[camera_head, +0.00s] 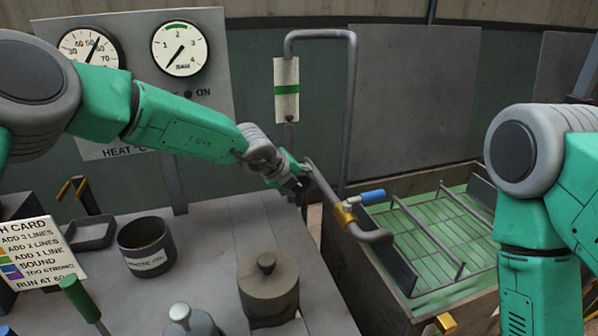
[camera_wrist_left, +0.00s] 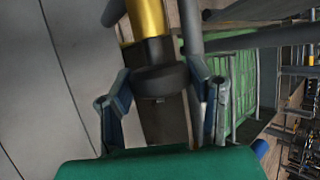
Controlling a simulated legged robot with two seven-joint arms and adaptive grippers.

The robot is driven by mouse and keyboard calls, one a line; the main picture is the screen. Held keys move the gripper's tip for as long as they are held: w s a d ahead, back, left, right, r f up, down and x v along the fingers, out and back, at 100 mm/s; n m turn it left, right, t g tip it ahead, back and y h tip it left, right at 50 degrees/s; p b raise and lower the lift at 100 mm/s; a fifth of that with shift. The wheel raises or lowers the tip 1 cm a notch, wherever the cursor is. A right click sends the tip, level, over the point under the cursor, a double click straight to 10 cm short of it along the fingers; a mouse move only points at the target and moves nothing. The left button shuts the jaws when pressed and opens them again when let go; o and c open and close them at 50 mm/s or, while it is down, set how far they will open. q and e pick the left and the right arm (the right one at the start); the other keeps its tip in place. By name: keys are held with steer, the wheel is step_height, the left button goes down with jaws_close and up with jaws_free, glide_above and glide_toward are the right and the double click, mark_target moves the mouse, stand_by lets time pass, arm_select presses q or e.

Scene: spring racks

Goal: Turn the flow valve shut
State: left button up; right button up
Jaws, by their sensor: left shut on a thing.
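The flow valve seems to be the brass fitting (camera_head: 345,214) on the grey pipe, with a blue lever (camera_head: 366,197) pointing right. My left gripper (camera_head: 296,187) is by the upper end of that pipe, left of the brass fitting and apart from the blue lever. In the left wrist view its fingers (camera_wrist_left: 160,100) are shut around a dark collar (camera_wrist_left: 160,80) below a brass cylinder (camera_wrist_left: 148,18). I cannot tell which part this collar belongs to.
A crate (camera_head: 345,262) with a green grid stands right of the grey table. A lidded pot (camera_head: 268,285), a labelled cup (camera_head: 147,250) and a card (camera_head: 38,250) are on the table. Two dials (camera_head: 180,50) and a sight tube (camera_head: 286,90) stand behind.

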arm_select(q)
steer(key=g+y+p, duration=0.1)
steer(key=y+p, duration=0.1)
steer(key=shift+d+m+p, duration=0.15)
steer(key=shift+m+p, duration=0.15)
steer(key=shift+g+y, duration=0.3)
steer(key=shift+y, duration=0.6)
steer(key=shift+d+f+m+g+y+b, duration=0.15)
steer(key=shift+m+g+y+b, duration=0.3)
steer(key=shift+y, duration=0.85)
steer(key=shift+s, duration=0.1)
steer(key=o, duration=1.1)
steer(key=shift+o, duration=0.2)
